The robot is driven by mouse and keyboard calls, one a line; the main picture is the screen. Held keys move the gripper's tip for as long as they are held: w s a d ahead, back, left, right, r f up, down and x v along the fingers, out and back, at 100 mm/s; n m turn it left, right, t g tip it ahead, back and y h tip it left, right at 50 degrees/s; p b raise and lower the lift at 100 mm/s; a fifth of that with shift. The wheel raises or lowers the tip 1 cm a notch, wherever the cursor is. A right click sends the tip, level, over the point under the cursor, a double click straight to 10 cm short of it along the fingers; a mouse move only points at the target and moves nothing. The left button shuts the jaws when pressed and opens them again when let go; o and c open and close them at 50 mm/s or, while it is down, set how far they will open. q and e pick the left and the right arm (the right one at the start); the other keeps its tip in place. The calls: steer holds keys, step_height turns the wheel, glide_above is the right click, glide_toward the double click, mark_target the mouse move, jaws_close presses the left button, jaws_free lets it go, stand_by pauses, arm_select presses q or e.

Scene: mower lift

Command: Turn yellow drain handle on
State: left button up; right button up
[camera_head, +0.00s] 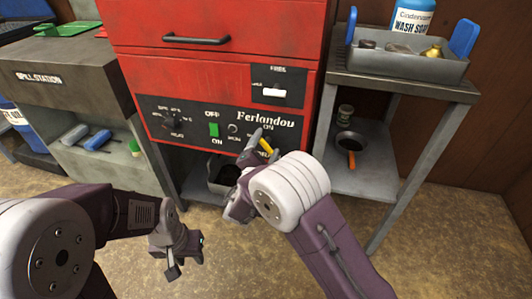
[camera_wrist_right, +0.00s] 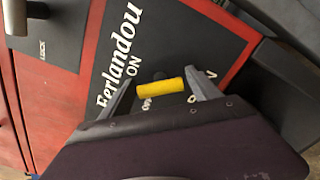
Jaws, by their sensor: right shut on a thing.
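The yellow drain handle (camera_head: 266,146) is at the lower right of the red machine's black control panel, below the word "ON". It also shows in the right wrist view (camera_wrist_right: 161,88), lying across between the fingers. My right gripper (camera_head: 263,149) is at the panel and shut on the handle, one finger at each end of it in the wrist view (camera_wrist_right: 160,84). The handle's mount is partly hidden. My left gripper (camera_head: 186,255) hangs empty in front of the machine, low over the floor, its fingers apart.
The red machine (camera_head: 215,70) has a drawer, a green switch (camera_head: 213,130) and a dial (camera_head: 172,124). A grey spill station (camera_head: 70,75) stands left. A grey cart (camera_head: 432,85) with a tray and wash soap bottle (camera_head: 412,17) stands right. A dark container (camera_head: 224,176) sits below the panel.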

steer(key=m+b, duration=0.2)
steer(key=b, duration=0.1)
steer(key=m+b, duration=0.2)
steer(key=b, duration=0.1)
steer(key=m+b, duration=0.2)
steer(key=b, duration=0.1)
steer(key=shift+f, duration=0.4)
steer(key=shift+r+m+b, duration=0.2)
steer(key=shift+m+b, duration=0.6)
steer(key=shift+b, duration=0.3)
steer(key=o, duration=1.4)
steer(key=shift+r, duration=0.1)
steer(key=shift+c, duration=0.2)
